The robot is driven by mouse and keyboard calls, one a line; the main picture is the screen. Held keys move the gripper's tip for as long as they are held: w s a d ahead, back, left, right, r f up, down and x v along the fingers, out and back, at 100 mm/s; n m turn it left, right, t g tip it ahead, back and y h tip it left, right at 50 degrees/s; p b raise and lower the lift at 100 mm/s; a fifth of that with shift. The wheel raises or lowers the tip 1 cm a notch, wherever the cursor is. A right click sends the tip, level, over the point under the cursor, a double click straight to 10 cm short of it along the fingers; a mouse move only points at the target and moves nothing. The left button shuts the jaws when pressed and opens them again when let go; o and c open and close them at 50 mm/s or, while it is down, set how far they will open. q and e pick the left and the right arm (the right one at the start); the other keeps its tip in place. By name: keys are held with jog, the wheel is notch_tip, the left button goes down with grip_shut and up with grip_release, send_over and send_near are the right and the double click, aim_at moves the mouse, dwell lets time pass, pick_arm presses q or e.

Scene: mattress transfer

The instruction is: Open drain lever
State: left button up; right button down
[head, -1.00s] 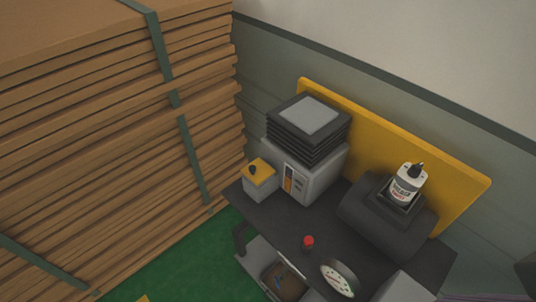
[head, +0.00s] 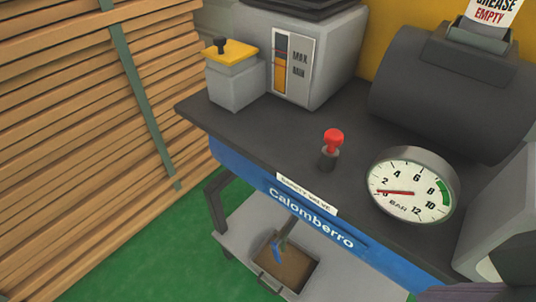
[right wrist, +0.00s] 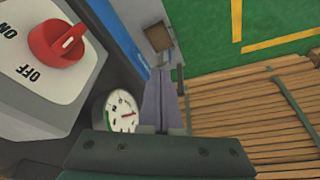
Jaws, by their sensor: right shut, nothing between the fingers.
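A small lever with a blue tip (head: 277,247) hangs under the front edge of the machine, above a brown-bottomed drain tray (head: 262,282). I take it to be the drain lever. My left gripper is in neither current view.
A red-topped knob (head: 333,140) stands on the dark machine top. A pressure gauge (head: 411,187) reads low. A red ON/OFF switch (right wrist: 57,42) sits on a grey box close to my right gripper. Stacked boards (head: 80,130) stand left; green floor (head: 145,262) is clear.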

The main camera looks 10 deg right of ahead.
notch_tip(320, 180, down, 19)
jog(key=w+a+y+b, duration=0.1)
jog(key=b, duration=1.4)
jog(key=m+t+y+b, duration=0.4)
jog(key=m+y+b, duration=0.1)
jog(key=m+b, duration=0.65)
send_near(280, 259)
jog(key=shift+m, duration=0.45)
jog(key=b+x, duration=0.5)
jog(key=shift+a+f+b, duration=0.15)
jog(key=shift+f+b, duration=0.2)
jog(key=shift+w+a, duration=0.25)
jog(key=shift+w, duration=0.1)
